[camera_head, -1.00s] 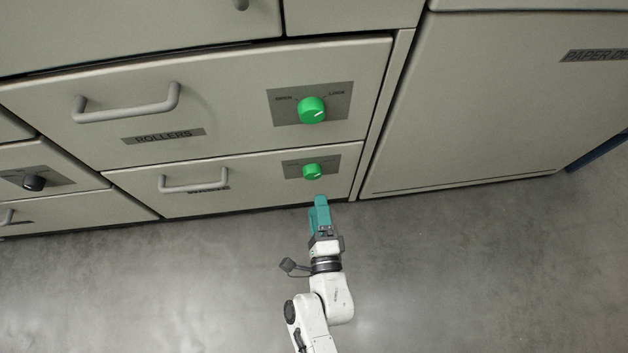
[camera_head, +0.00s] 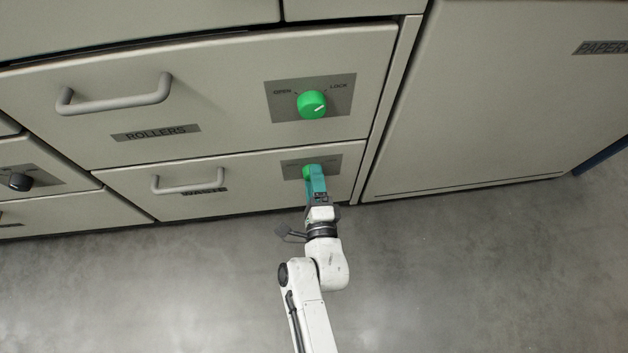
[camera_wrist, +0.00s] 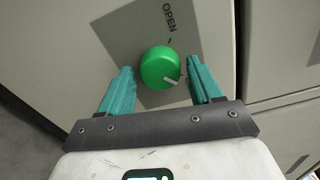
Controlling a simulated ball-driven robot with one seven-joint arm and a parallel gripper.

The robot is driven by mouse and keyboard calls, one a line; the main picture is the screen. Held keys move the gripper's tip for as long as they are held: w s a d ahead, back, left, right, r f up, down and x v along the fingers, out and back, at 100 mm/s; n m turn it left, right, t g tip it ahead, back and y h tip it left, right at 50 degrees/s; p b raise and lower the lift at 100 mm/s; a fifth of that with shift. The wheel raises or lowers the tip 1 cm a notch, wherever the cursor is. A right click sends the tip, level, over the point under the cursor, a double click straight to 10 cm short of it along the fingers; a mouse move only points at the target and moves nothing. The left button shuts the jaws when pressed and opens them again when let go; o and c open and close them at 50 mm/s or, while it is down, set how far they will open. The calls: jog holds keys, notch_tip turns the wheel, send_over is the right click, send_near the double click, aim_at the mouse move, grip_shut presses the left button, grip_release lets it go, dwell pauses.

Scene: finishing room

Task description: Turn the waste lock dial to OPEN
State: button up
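The waste lock dial (camera_wrist: 160,68) is a round green knob on a grey plate (camera_wrist: 122,36) on the lower drawer, labelled WASTE (camera_head: 204,191). In the wrist view its white pointer mark faces the lower right, away from the word OPEN (camera_wrist: 170,16) at the top. In the head view the dial (camera_head: 308,171) is partly hidden by my gripper (camera_head: 316,180). My gripper has teal fingers, which also show in the wrist view (camera_wrist: 161,88). They are open, one on each side of the dial, with visible gaps; I see no contact.
Above is the ROLLERS drawer (camera_head: 230,95) with a similar green dial (camera_head: 312,104) and a bar handle (camera_head: 115,97). The WASTE drawer's handle (camera_head: 188,184) is left of my gripper. A paper cabinet (camera_head: 490,100) stands to the right. The floor (camera_head: 450,270) in front is clear.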

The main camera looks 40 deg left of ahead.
jog(key=c, duration=0.8)
jog(key=shift+n, duration=0.4)
jog(key=shift+n+p, duration=2.25)
jog(key=shift+n, duration=7.25)
